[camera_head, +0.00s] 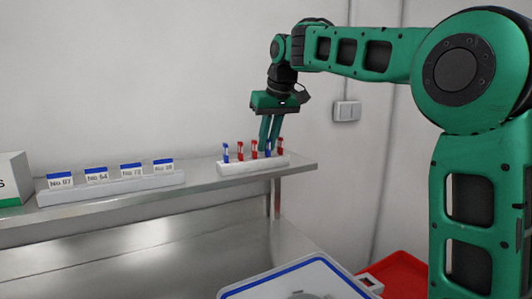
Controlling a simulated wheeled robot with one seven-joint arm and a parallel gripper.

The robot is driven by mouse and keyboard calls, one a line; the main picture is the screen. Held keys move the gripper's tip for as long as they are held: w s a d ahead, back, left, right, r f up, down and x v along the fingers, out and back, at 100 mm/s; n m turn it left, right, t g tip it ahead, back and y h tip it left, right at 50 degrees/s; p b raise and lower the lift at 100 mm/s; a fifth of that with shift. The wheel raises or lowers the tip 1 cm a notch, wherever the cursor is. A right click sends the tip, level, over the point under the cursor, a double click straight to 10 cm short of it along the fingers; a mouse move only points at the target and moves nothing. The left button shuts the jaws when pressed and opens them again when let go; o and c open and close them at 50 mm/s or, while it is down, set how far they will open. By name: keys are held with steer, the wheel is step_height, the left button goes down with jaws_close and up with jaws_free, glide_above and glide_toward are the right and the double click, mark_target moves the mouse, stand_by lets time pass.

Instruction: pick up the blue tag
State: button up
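A white rack (252,165) on the right part of the shelf holds a row of small upright tags. One blue tag (226,153) stands at its left end. Another blue tag (267,149) stands among the red ones, right at my fingertips. My gripper (267,148) points down over the rack, its two green fingers a small gap apart. The fingers partly hide this second blue tag. I cannot tell whether they touch it or are closed on it.
Red tags (240,151) stand close beside the blue ones. Several numbered cards with blue tops (96,175) stand in a long white holder (110,190) on the left. A blue-rimmed white appliance top (298,272) and a red tray (402,272) are below. A wall switch (347,111) is behind.

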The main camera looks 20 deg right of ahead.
jaws_close()
step_height(320, 180, up, 9)
steer(key=shift+w+r, duration=0.1)
steer(key=shift+r, duration=0.45)
stand_by(0.4)
